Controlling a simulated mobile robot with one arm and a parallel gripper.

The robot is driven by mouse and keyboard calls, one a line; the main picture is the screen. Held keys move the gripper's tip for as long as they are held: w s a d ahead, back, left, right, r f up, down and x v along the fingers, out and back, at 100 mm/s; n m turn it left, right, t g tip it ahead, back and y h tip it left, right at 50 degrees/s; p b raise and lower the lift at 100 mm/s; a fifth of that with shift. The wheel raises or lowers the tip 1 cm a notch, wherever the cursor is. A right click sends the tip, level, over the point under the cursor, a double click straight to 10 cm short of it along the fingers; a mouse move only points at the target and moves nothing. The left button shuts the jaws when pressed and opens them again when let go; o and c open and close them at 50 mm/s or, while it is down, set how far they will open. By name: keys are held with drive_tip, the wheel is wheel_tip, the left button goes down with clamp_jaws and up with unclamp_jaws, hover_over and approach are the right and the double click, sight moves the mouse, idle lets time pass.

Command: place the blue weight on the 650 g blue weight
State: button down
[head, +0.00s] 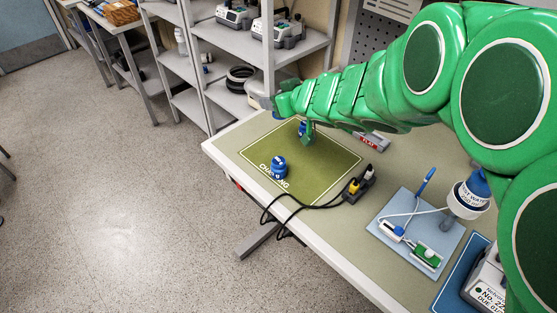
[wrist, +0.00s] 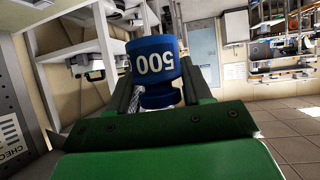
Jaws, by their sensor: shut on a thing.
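In the wrist view this weight (wrist: 156,62) sits between the two fingers and bears the number 500, which appears upside down there. Another blue weight (head: 279,166) with a white marking stands upright on the green mat (head: 325,165), near its front left edge. Its number is too small to read. My gripper partly hides the held weight in the head view.
A black power strip (head: 358,186) with yellow and white plugs and cables lies right of the mat. A red-and-grey box (head: 372,142) lies behind it. A light blue tray (head: 418,236) with small devices is at the right. Grey shelves (head: 300,45) stand behind the table.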

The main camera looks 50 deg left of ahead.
drive_tip(key=s+d+n+g, duration=0.4)
drive_tip(key=s+d, duration=0.6)
drive_tip(key=d, duration=0.4)
hover_over(274, 158)
drive_tip(key=s+d, duration=0.1)
drive_tip(key=f, duration=0.8)
drive_tip(key=shift+d+f, duration=0.15)
drive_tip(key=shift+d, duration=0.05)
drive_tip(key=shift+w+a+f, duration=0.25)
drive_tip(key=shift+a+f, duration=0.15)
drive_tip(key=shift+f, duration=0.2)
drive_tip(key=shift+w+a+f, duration=0.2)
drive_tip(key=shift+a+f, duration=0.15)
drive_tip(key=shift+f, duration=1.6)
drive_tip(key=shift+f, duration=0.15)
drive_tip(key=shift+c, duration=2.4)
unclamp_jaws()
